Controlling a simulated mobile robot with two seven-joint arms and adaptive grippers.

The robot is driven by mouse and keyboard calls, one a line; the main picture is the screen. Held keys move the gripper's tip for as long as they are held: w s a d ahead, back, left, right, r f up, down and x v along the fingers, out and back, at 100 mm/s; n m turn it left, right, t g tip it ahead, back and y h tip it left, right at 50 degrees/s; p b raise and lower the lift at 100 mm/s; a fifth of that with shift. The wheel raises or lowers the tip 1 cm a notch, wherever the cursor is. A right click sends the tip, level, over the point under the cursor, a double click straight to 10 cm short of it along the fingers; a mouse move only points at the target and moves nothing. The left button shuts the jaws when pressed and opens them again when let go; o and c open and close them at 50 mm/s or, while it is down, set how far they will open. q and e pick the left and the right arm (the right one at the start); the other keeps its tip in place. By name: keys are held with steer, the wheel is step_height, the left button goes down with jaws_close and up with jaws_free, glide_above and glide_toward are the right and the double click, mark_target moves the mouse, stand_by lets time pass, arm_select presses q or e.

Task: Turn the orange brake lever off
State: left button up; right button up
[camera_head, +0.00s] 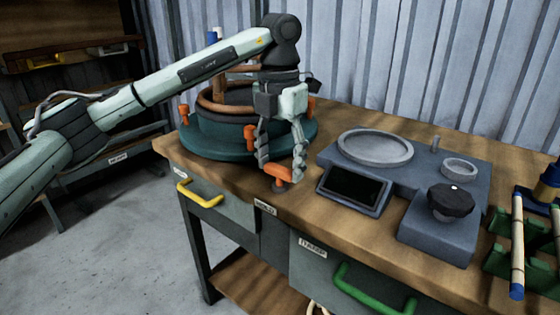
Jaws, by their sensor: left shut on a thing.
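The orange brake lever (276,172) stands on a short post near the front edge of the wooden workbench, in front of the round bending jig. My left gripper (281,168) reaches down from above and is shut on the lever, with a finger to either side of it. The fingers hide part of the lever. The green bending jig (212,143) carries brown bent rattan (207,104) and several orange clamps. My right gripper is not in view.
A grey-blue control unit (408,176) with a dark screen, ring dish and black knob (451,200) sits just right of the lever. Rattan sticks (517,240) rest on green holders at the far right. Drawers with yellow (198,196) and green (372,292) handles are below.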

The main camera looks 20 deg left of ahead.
mark_target(280, 168)
arm_select(q)
steer(key=o, duration=1.2)
steer(key=shift+c, duration=0.2)
steer(key=shift+r, duration=0.1)
steer(key=shift+r, duration=0.3)
step_height(280, 168, up, 11)
steer(key=shift+r, duration=0.15)
